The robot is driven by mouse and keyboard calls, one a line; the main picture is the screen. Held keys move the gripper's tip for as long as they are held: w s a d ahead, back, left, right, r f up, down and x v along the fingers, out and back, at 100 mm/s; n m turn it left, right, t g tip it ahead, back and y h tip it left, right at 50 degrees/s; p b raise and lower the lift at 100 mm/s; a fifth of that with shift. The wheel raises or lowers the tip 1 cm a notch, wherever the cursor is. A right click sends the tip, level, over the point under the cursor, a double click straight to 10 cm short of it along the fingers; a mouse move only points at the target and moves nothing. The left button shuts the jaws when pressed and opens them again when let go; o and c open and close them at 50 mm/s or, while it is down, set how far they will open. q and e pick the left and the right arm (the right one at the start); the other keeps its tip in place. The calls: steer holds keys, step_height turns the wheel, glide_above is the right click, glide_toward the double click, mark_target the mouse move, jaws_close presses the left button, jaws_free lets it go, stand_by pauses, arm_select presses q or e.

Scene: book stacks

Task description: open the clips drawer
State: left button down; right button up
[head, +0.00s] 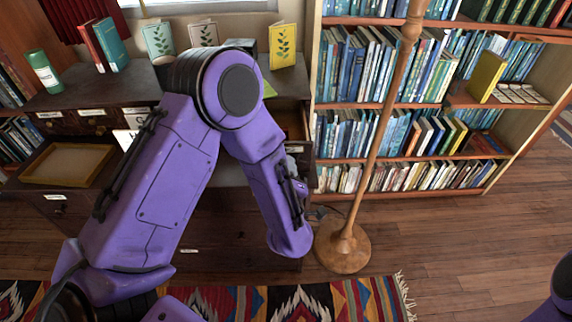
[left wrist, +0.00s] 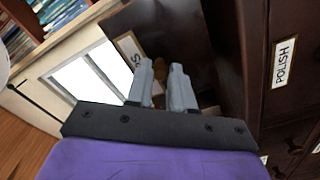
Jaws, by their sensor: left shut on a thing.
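The clips drawer (left wrist: 150,25) shows in the left wrist view as a dark wooden front with a brass-framed label, of which only a final "S" is readable. It stands out from the cabinet, with a dark gap beside it. My left gripper (left wrist: 162,85) is shut on its small brass knob (left wrist: 160,68), partly hidden between the fingers. My right gripper is not in view.
A drawer front labelled POLISH (left wrist: 284,60) is beside it in the left wrist view. A floor lamp (head: 343,245) stands just right of my left forearm, before a bookcase (head: 405,105). A wooden tray (head: 68,164) lies at the left. Open floor is at right.

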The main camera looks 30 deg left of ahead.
arm_select(q)
steer(key=c, duration=1)
jaws_free()
steer(key=b+v, duration=0.1)
steer(key=v, duration=0.9)
steer(key=shift+s+d, duration=0.15)
steer(key=shift+s, duration=0.05)
